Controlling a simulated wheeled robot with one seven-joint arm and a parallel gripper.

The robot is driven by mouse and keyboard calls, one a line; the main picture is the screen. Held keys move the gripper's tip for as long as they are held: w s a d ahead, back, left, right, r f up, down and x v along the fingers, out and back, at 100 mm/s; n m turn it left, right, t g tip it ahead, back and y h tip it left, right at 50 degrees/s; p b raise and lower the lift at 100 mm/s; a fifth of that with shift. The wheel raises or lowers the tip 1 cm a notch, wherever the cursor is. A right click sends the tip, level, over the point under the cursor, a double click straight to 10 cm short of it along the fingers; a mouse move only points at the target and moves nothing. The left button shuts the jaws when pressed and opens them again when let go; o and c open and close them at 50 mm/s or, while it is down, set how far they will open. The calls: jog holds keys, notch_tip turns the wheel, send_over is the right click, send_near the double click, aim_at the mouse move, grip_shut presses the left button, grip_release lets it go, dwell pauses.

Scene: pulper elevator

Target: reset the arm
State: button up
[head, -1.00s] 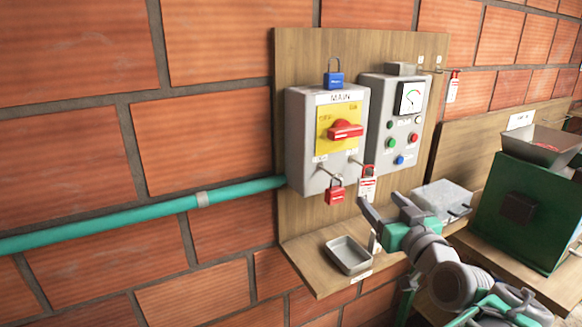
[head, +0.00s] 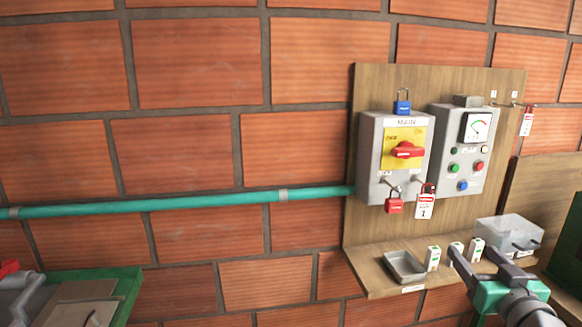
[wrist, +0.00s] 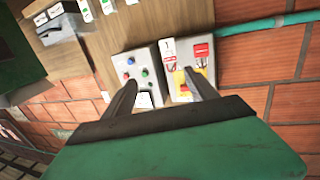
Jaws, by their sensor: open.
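My gripper (head: 477,260) is at the lower right of the head view, in front of the panel's shelf. Its two fingers are apart with nothing between them. In the wrist view the open fingers (wrist: 160,84) point toward the panel, which appears upside down. The grey MAIN box (head: 370,155) has a red rotary handle (head: 406,150) on a yellow plate. A blue padlock (head: 402,107) sits at its top. A red padlock (head: 394,206) and a red-and-white tag (head: 425,207) hang at its lower edge. Beside it is the control box (head: 447,150) with a gauge and buttons.
A grey tray (head: 404,267) and small white-and-green items (head: 433,258) stand on the wooden shelf. A clear-topped box (head: 508,235) is to their right. A teal pipe (head: 180,204) runs along the brick wall. A green-edged unit (head: 125,290) is at lower left.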

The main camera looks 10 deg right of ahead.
jog(key=w+a+f+n+g+y, duration=0.1)
jog(key=w+a+f+g+y, duration=0.2)
jog(key=a+f, duration=0.5)
jog(key=w+a+f+n+g+y, duration=0.2)
jog(key=w+a+f+g, duration=0.3)
jog(key=a, duration=0.6)
jog(key=s+a+f+g, duration=0.3)
jog(key=s+a, duration=0.2)
jog(key=s, duration=0.1)
jog(key=s+a+f+g+h, duration=0.1)
jog(key=s+a+f+g, duration=0.1)
jog(key=s+a+f, duration=0.2)
jog(key=s, duration=0.3)
jog(key=shift+a+f+g, duration=0.3)
jog(key=shift+a+g, duration=0.05)
jog(key=shift+g, duration=0.05)
jog(key=shift+c, duration=0.2)
